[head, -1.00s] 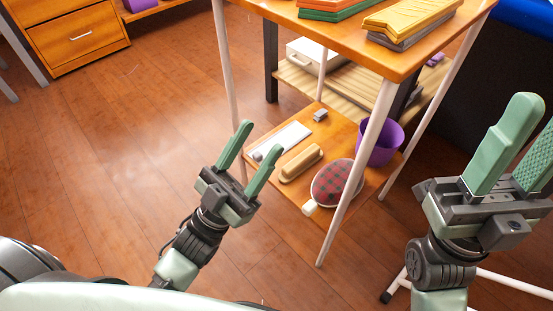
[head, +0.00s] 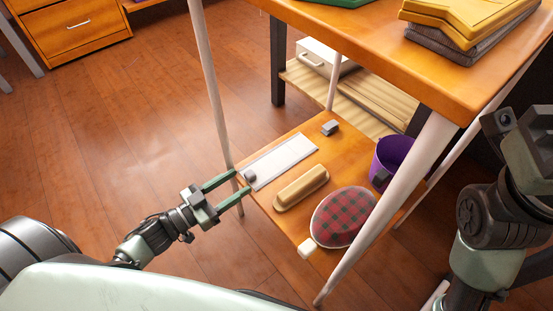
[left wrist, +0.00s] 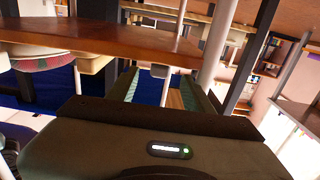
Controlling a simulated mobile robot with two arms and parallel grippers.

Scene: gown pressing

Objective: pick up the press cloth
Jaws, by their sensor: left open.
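The press cloth seems to be the flat white rectangle (head: 287,158) on the lower wooden shelf (head: 340,160) of the stand. A small dark grey rounded piece (head: 250,176) sits at its near left end. My left gripper (head: 242,181) is open and empty, its fingers pointing right at the shelf's left corner, just short of the white piece. In the left wrist view the two green fingers (left wrist: 165,88) are apart, with nothing clearly held; I cannot make out the cloth there. My right gripper's body (head: 530,150) is partly at the right edge; its fingers are not visible.
A tan rounded block (head: 300,187), a red plaid ham-shaped cushion (head: 343,216), a small grey block (head: 330,128) and a purple bucket (head: 394,155) share the shelf. White legs (head: 208,80) and the upper tabletop (head: 375,50) bound it. Open floor (head: 120,130) lies left.

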